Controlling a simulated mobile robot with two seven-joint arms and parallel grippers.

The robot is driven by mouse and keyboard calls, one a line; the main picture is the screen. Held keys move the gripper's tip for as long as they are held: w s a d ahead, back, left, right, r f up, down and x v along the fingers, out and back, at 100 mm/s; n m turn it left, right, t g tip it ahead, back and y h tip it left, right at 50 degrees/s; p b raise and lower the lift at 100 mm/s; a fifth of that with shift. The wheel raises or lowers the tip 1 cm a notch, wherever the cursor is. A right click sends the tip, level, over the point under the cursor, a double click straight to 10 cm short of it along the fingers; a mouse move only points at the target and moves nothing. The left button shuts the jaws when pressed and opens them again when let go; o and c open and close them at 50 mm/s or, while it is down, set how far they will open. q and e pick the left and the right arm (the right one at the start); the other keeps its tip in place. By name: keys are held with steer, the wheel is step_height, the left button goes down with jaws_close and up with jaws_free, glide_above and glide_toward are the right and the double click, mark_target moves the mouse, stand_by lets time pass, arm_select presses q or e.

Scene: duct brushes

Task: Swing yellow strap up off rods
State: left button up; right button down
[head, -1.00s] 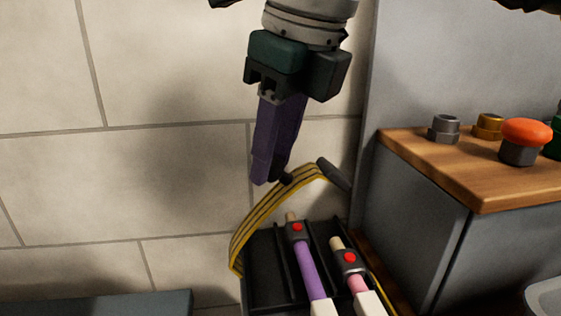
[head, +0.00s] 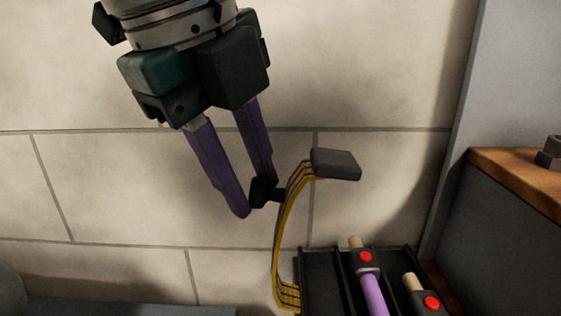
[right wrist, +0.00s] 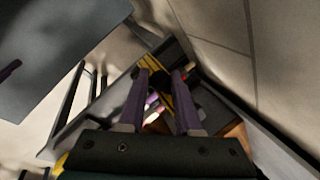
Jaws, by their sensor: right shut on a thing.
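The yellow strap (head: 281,232), with dark stripes, rises from the left edge of the black rod tray (head: 318,280). A dark grey pad (head: 336,164) is at its upper end. My right gripper (head: 256,194), purple-fingered, is shut on the small dark knob (head: 268,191) beside the strap's upper part. A purple rod (head: 372,292) and a second rod (head: 424,299), both with red buttons, lie in the tray to the right of the strap. In the right wrist view the fingers (right wrist: 160,95) partly hide the strap and rods. My left gripper is out of view.
A grey cabinet (head: 500,225) with a wooden top (head: 505,168) stands to the right, with a metal nut (head: 550,153) on it. A tiled wall (head: 380,70) is behind. A grey surface lies low at the left.

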steer(key=shift+d+f, duration=0.2)
steer(key=shift+f, duration=0.05)
steer(key=c, duration=1.1)
jaws_free()
steer(key=o, duration=0.3)
steer(key=shift+s+d, duration=0.15)
steer(key=shift+s, duration=0.05)
steer(key=shift+o, duration=1)
steer(key=shift+r, duration=0.1)
steer(key=v, duration=1)
steer(key=shift+w+p, duration=0.15)
steer(key=shift+p, duration=0.15)
